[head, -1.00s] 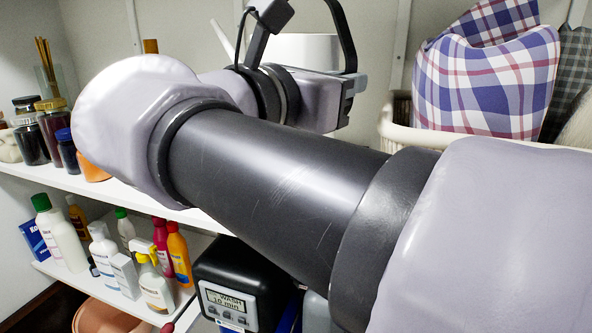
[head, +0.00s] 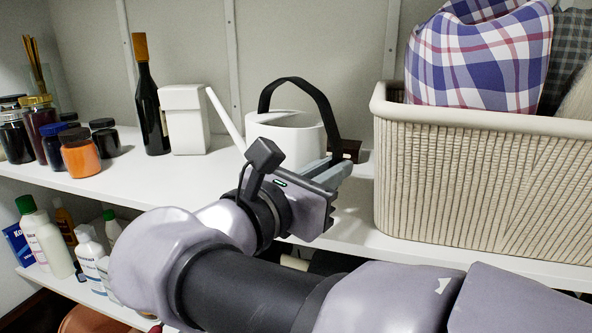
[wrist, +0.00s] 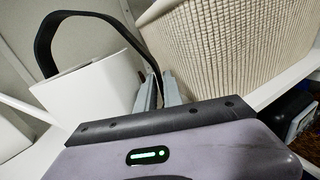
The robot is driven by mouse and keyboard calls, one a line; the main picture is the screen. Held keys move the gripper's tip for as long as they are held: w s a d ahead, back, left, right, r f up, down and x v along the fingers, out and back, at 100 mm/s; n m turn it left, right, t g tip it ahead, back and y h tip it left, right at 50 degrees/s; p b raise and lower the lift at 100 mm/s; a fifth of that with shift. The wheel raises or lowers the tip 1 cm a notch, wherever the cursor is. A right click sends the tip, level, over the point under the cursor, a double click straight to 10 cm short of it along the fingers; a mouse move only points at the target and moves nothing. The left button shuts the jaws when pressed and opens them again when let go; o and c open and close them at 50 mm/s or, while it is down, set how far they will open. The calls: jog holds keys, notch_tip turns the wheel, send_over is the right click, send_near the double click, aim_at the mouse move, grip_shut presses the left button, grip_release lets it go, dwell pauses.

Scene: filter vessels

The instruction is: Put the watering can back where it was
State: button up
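The white watering can (head: 283,131) is upright over the back of the upper shelf, with its long spout pointing up to the left and a black strap handle arching above it. It also shows in the wrist view (wrist: 88,92). My gripper (head: 332,172) is at the right end of the handle, and its two grey fingers (wrist: 160,93) close on the strap there. The can's base is hidden behind my wrist in the head view, so I cannot tell whether it touches the shelf.
A white box-like container (head: 186,122) and a dark bottle (head: 150,112) stand left of the spout. Several jars, including an orange one (head: 81,155), are farther left. A woven basket (head: 470,185) with cushions stands close on the right. The shelf (head: 190,185) is clear in front of the bottle.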

jog(key=o, duration=0.3)
jog(key=shift+s, duration=0.1)
jog(key=shift+r, duration=0.1)
jog(key=shift+a, duration=0.15)
jog(key=v, duration=1.2)
jog(key=shift+b, duration=0.3)
